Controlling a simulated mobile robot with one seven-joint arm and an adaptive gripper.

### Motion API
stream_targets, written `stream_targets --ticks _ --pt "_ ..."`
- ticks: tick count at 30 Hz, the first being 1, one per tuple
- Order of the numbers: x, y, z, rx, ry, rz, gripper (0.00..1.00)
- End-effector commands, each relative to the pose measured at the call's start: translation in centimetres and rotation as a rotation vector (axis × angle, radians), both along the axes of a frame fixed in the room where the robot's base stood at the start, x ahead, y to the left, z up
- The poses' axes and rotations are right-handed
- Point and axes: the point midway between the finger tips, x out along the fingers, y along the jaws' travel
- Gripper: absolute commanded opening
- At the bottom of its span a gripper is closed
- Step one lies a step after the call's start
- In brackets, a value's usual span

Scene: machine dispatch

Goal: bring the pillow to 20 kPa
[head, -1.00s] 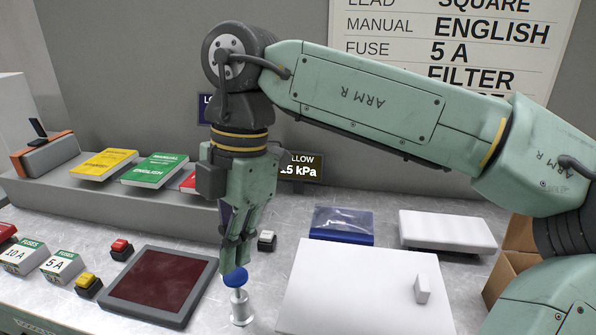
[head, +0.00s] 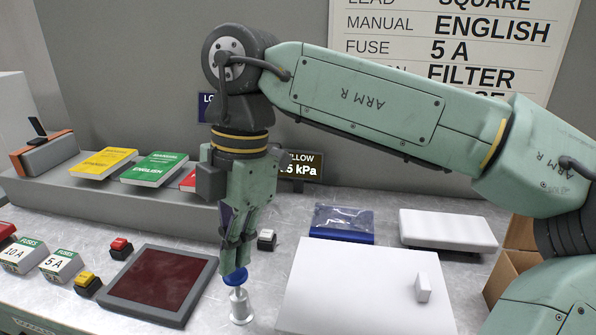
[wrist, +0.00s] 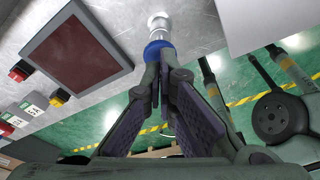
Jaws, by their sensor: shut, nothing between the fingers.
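My gripper (head: 233,268) is shut and empty, pointing down, with its fingertips at the blue knob (head: 236,278) of a small silver plunger pump (head: 240,304). The tips appear to touch the knob's top. The wrist view also shows the blue knob (wrist: 157,49) just beyond the fingertips. A dark display (head: 305,167) behind the gripper shows a pillow reading ending in "5 kPa"; its left part is hidden by my gripper. A clear and blue pouch (head: 342,222), which may be the pillow, lies behind the white board.
A dark red pad (head: 158,284) lies left of the pump and a white board (head: 350,290) lies right. Small buttons, red (head: 121,246), yellow (head: 87,281) and white (head: 266,238), stand nearby. Fuse boxes (head: 62,265) are at the left; manuals (head: 154,169) lie on the ledge.

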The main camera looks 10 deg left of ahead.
Motion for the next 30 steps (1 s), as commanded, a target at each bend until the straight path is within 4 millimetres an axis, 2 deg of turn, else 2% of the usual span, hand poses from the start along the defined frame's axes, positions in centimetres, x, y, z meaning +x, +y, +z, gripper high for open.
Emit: stream_targets --ticks 30 --pt "0.0 0.0 -3.3 -0.002 0.000 0.000 0.00"
